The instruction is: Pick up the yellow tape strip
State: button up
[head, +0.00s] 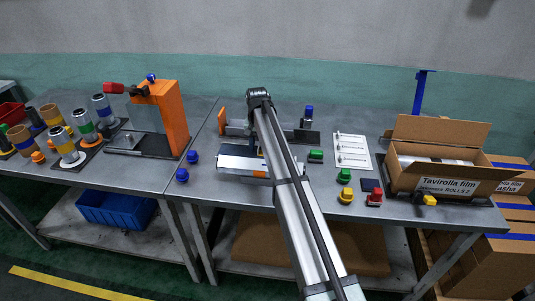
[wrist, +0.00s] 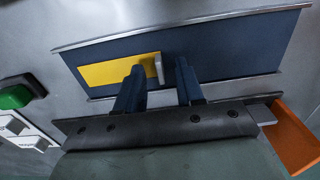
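The yellow tape strip (wrist: 118,71) lies flat along a dark blue panel with metal edges (wrist: 225,50) in the wrist view. My gripper (wrist: 160,66) is open, its two dark blue fingers apart above the panel. The left finger overlaps the lower right part of the strip in the picture; I cannot tell if it touches. A small grey upright tab (wrist: 159,69) stands at the strip's right end, between the fingers in the picture. In the head view my arm covers the gripper, and the strip cannot be made out clearly.
A metal-edged device (head: 240,162) sits on the table below my arm. Green (head: 315,156), yellow (head: 346,196) and red (head: 374,199) buttons stand to the right, near a white panel (head: 352,152) and an open carton (head: 440,165). An orange winder (head: 170,118) stands left.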

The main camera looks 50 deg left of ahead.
jog(key=shift+f, duration=0.35)
jog(key=shift+c, duration=0.4)
grip_shut()
